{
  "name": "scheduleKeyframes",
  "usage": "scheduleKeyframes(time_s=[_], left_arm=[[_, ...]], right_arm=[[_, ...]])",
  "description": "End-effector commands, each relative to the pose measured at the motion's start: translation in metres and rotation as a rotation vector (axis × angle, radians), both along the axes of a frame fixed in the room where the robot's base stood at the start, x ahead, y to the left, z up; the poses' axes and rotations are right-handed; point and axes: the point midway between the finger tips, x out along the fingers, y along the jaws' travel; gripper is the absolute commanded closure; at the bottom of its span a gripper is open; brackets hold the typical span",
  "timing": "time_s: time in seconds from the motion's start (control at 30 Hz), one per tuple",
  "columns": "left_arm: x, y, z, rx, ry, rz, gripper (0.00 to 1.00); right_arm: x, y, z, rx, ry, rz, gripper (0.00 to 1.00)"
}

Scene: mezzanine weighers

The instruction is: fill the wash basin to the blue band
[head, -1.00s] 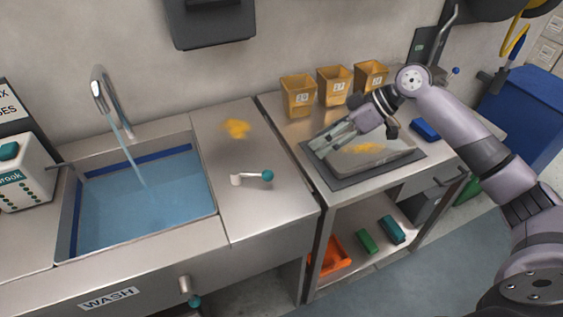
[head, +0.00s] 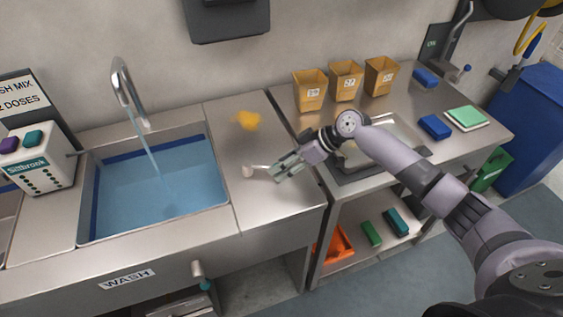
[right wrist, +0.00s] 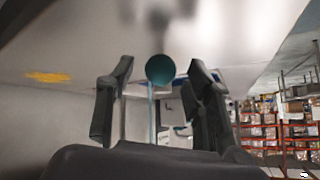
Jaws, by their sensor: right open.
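The wash basin (head: 155,226) is on the left in the head view. A stream runs from the tall tap (head: 122,85) into the water (head: 150,190). The blue band (head: 132,154) shows on the back wall, with the water surface close under it. The tap lever (head: 256,169) stands on the counter right of the basin. My right gripper (head: 281,172) is open at the lever's end and hides its knob in the head view. In the right wrist view the teal knob (right wrist: 160,69) lies between the spread fingers. My left gripper is not in view.
A yellow patch (head: 247,120) lies on the counter behind the lever. A white dispenser (head: 38,165) stands left of the basin. Yellow bins (head: 346,82) and a tray scale stand right. A second teal-handled valve (head: 199,272) is below the basin front.

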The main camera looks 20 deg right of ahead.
Motion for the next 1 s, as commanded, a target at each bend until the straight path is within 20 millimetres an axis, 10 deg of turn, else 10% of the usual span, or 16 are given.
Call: scheduleKeyframes(time_s=[0.4, 1.0], left_arm=[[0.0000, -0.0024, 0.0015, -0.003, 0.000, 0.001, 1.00], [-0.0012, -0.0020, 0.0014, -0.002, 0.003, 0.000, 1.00]], right_arm=[[0.0026, 0.0054, -0.0061, -0.002, -0.001, 0.000, 0.53], [0.0024, 0.0050, -0.0057, -0.002, -0.001, 0.000, 0.93]])
